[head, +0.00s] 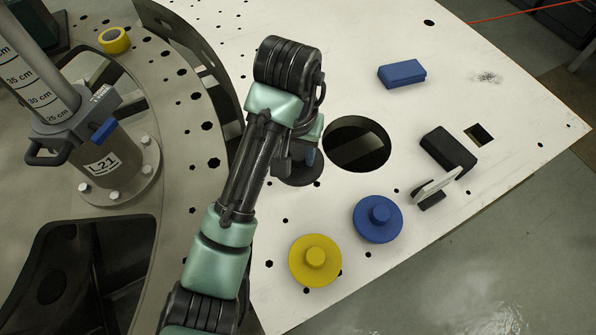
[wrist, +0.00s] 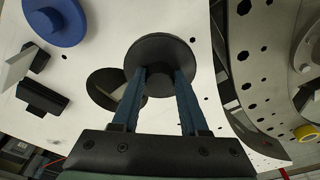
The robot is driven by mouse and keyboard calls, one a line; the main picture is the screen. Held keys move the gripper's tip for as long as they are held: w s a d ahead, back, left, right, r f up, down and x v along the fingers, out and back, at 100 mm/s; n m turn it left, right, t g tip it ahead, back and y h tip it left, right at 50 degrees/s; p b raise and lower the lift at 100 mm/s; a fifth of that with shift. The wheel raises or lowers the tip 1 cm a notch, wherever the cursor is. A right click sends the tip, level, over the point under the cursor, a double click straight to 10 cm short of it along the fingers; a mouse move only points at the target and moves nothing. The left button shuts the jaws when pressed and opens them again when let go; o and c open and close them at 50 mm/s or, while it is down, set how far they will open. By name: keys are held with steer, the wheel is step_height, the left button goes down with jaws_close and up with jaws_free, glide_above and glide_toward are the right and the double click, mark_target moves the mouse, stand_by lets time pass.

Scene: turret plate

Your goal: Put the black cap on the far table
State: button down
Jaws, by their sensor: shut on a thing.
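The black cap is a round dark disc with a knob. It shows in the wrist view (wrist: 160,48) and partly under my arm in the head view (head: 299,175). My gripper (wrist: 160,76) is shut on the cap's knob, one blue finger on each side. In the head view my gripper (head: 308,157) is partly hidden by my wrist. The cap is over the white table plate (head: 330,90), left of the big round hole (head: 357,145). I cannot tell whether it touches the plate.
A yellow cap (head: 315,260) and a blue cap (head: 380,219) lie nearer on the plate. A blue block (head: 401,74), a black block (head: 447,150) and a pale-handled piece (head: 437,186) lie to the right. The grey round plate (head: 180,130) bears a post (head: 105,160) and yellow tape (head: 114,40).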

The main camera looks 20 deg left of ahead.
mark_target(297, 172)
step_height(297, 172, down, 2)
steer(key=shift+f+b, duration=0.25)
steer(key=shift+b, duration=0.15)
steer(key=shift+f+p, duration=0.2)
steer(key=shift+p, duration=0.3)
steer(key=shift+f, duration=1.85)
steer(key=shift+f, duration=0.15)
steer(key=shift+c, duration=2.2)
jaws_free()
steer(key=r+p, duration=0.2)
steer(key=r, duration=0.2)
steer(key=s+r+p, duration=0.1)
steer(key=r+p, duration=0.1)
steer(key=r, duration=0.2)
steer(key=r+p, duration=0.2)
steer(key=r, duration=0.2)
steer(key=shift+s+d+r, duration=0.1)
steer(key=shift+s+r, duration=0.05)
steer(key=shift+s, duration=0.2)
